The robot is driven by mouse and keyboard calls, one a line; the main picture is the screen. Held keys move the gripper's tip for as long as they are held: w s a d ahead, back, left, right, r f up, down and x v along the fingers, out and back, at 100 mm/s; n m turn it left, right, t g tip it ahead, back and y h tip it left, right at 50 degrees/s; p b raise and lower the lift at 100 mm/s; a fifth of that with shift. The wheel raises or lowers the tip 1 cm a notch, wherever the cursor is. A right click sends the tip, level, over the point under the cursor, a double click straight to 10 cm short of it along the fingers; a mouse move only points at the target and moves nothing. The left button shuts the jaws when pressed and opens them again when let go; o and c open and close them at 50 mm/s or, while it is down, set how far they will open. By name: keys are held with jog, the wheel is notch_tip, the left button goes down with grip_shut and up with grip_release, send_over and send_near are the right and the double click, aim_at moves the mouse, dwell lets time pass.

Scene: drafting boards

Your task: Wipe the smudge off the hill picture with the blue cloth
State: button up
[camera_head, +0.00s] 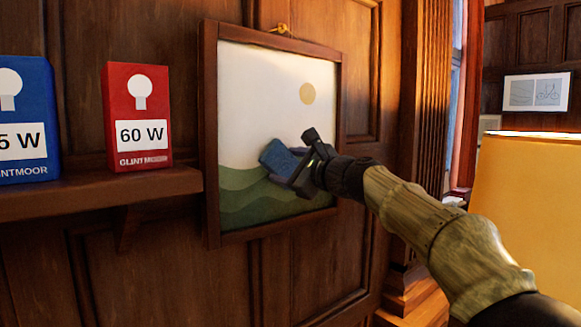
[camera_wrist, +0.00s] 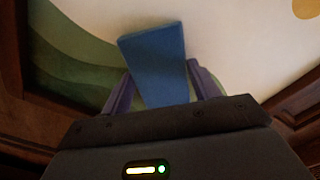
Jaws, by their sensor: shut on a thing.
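The hill picture (camera_head: 262,100) hangs on the panelled wall in a brown frame, with green hills, a pale sky and a tan sun. It also fills much of the wrist view (camera_wrist: 230,40). My gripper (camera_head: 293,170) is in front of the picture's lower right part. It is shut on the blue cloth (camera_head: 277,157), a folded block shape that also shows between the fingers in the wrist view (camera_wrist: 155,60). The cloth is at or close to the picture surface; I cannot tell whether it touches. I see no smudge; the cloth and gripper cover part of the picture.
A wooden shelf (camera_head: 100,193) left of the picture holds a red 60 W box (camera_head: 137,117) and a blue box (camera_head: 25,120). A yellow lampshade-like object (camera_head: 525,215) stands at the right, close to my arm.

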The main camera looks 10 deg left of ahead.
aim_at(273, 164)
jog(key=shift+s+a+r, duration=0.15)
jog(key=shift+s+a, duration=0.45)
jog(key=shift+s, duration=0.1)
jog(key=shift+s+a+r, duration=0.15)
jog(key=shift+s+a, duration=0.45)
jog(key=shift+s, duration=0.05)
jog(key=shift+s+a+r, duration=0.15)
jog(key=shift+s+a, duration=0.4)
jog(key=shift+s, duration=0.15)
jog(key=shift+s+a+r, duration=0.15)
jog(key=shift+s+a, duration=0.4)
jog(key=shift+s, duration=0.1)
jog(key=shift+s+a+r, duration=0.15)
jog(key=shift+s+a, duration=0.45)
jog(key=shift+s, duration=0.1)
jog(key=shift+s+a+r, duration=0.15)
jog(key=shift+s+a, duration=0.4)
jog(key=shift+s, duration=0.1)
jog(key=shift+d, duration=0.1)
jog(key=shift+s+d+f, duration=0.1)
jog(key=shift+s+d, duration=0.1)
jog(key=shift+b+v, duration=1.4)
jog(key=shift+v, duration=1.2)
